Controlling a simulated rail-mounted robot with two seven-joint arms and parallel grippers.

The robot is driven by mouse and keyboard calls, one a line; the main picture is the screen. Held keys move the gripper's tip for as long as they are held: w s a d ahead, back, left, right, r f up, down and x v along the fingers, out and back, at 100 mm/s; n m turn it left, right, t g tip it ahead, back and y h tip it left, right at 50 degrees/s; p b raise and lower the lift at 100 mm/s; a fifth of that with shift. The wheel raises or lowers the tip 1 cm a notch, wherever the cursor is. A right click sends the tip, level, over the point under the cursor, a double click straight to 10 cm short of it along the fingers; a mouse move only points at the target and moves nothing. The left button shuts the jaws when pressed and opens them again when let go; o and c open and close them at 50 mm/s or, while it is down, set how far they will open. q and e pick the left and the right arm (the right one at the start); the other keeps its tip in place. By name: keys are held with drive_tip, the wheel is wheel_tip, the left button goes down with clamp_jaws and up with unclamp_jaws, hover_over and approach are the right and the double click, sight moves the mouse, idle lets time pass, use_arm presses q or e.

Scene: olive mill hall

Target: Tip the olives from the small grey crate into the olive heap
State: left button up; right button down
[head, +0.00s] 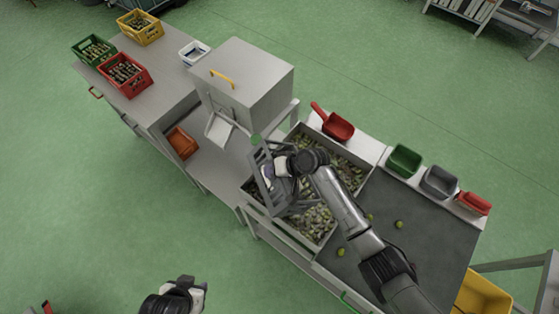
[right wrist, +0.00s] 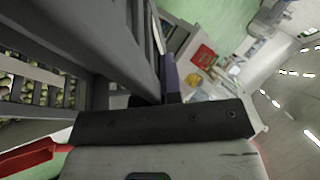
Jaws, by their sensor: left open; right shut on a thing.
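The small grey crate (head: 268,197) is in my right gripper (head: 277,167), steeply tilted over the olive heap. In the right wrist view its grey slatted wall (right wrist: 60,45) fills the left side, with olives showing through the gaps. I cannot tell whether olives are still inside the crate. The olive heap (head: 318,222) lies in a large light-rimmed bin, partly hidden by the crate and my right arm. My left gripper (head: 190,284) is open and empty, low at the bottom of the head view, away from the bin.
Several loose olives lie on the dark surface (head: 420,240). A grey box-shaped machine (head: 250,80) stands behind left. Crates of bottles, including a red one (head: 125,76), stand far left.

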sight(264, 179)
drive_tip(key=a+f+h+p, duration=0.1)
drive_tip(key=h, duration=0.1)
drive_tip(key=s+a+f+n+t+h+p, duration=0.1)
drive_tip(key=f+h+p, duration=0.1)
drive_tip(key=shift+a+f, duration=0.25)
drive_tip(key=shift+a, duration=0.1)
wheel_tip(264, 179, down, 5)
drive_tip(key=t+h+b, duration=0.1)
drive_tip(key=h+b, duration=0.1)
drive_tip(key=h, duration=0.1)
drive_tip(key=shift+f+n, duration=0.2)
drive_tip(key=shift+n, duration=0.1)
wheel_tip(264, 179, up, 3)
drive_tip(key=p, duration=0.3)
use_arm(q)
wheel_tip(264, 179, up, 7)
drive_tip(key=p, duration=0.2)
use_arm(e)
drive_tip(key=shift+r, duration=1)
use_arm(q)
drive_tip(key=shift+a+r, duration=0.1)
